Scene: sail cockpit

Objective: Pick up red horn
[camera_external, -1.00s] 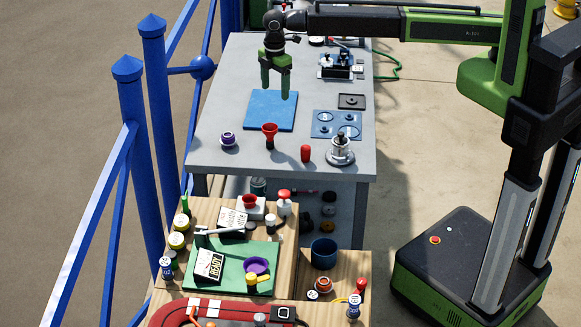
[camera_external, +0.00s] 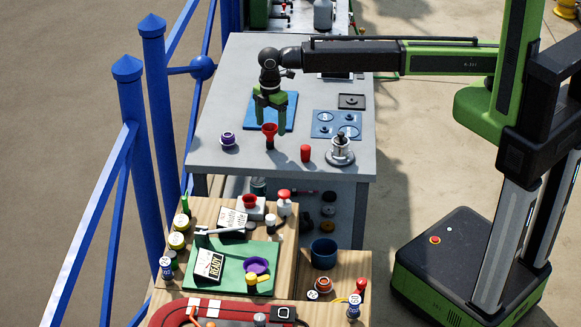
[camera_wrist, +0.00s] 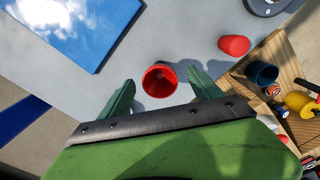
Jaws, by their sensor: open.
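The red horn (camera_external: 269,130) stands on the grey table with its wide red mouth up and a dark lower part. In the wrist view its round red mouth (camera_wrist: 160,80) shows between and just beyond the fingertips. My gripper (camera_external: 270,122) is green, points down and is open around or just behind the horn; the outside view does not settle the depth. In the wrist view the fingers (camera_wrist: 162,82) stand apart on either side of the horn with gaps, and nothing is held.
A blue mat (camera_external: 287,108) lies behind the horn. A purple-topped item (camera_external: 228,139) stands to its left, a red cylinder (camera_external: 306,153) to its right, and a silver item (camera_external: 340,150) farther right. A lower wooden bench (camera_external: 318,262) with clutter is in front.

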